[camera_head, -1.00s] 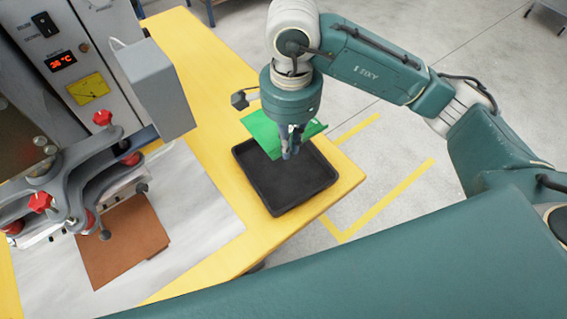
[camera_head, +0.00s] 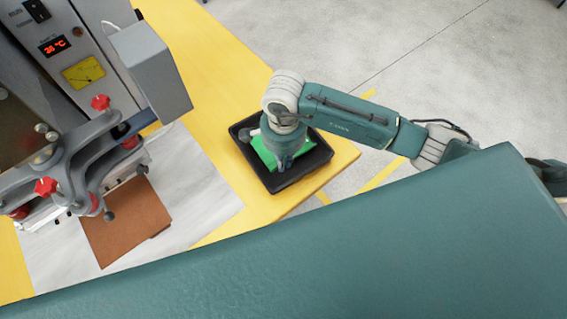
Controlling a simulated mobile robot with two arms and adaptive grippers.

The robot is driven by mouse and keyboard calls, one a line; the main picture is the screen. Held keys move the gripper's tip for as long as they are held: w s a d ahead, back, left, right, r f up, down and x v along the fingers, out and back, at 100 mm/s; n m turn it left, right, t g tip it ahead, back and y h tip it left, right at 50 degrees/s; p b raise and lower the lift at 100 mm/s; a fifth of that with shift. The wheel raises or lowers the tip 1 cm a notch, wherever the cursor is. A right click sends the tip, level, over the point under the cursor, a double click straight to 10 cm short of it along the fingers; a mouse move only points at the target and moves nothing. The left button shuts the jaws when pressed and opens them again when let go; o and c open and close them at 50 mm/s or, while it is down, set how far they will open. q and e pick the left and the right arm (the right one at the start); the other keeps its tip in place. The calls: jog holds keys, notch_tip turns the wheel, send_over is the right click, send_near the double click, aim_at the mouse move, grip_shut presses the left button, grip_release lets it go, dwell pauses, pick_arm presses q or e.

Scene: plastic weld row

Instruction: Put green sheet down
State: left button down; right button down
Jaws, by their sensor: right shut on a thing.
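The green sheet (camera_head: 265,153) shows inside the outline of the black tray (camera_head: 302,172), partly hidden under my right gripper. My right gripper (camera_head: 286,166) points down over the tray and is shut on the green sheet. Its fingertips are mostly hidden by the wrist above them. I cannot tell whether the sheet touches the tray floor. My left gripper is not in view.
The tray stands on a yellow table (camera_head: 228,78) near its right edge. At left is a grey machine (camera_head: 155,85) with red-knobbed clamps (camera_head: 100,102). A brown sheet (camera_head: 125,222) lies below the clamps on a pale surface.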

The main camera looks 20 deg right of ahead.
notch_tip(320, 180, down, 2)
jog(key=shift+f, duration=0.2)
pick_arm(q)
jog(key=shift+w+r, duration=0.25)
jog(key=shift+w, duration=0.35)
pick_arm(e)
jog(key=shift+f, duration=0.2)
jog(key=shift+f, duration=0.2)
jog(key=c, duration=1.9)
grip_release()
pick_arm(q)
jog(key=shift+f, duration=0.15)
pick_arm(e)
jog(key=shift+r, duration=0.1)
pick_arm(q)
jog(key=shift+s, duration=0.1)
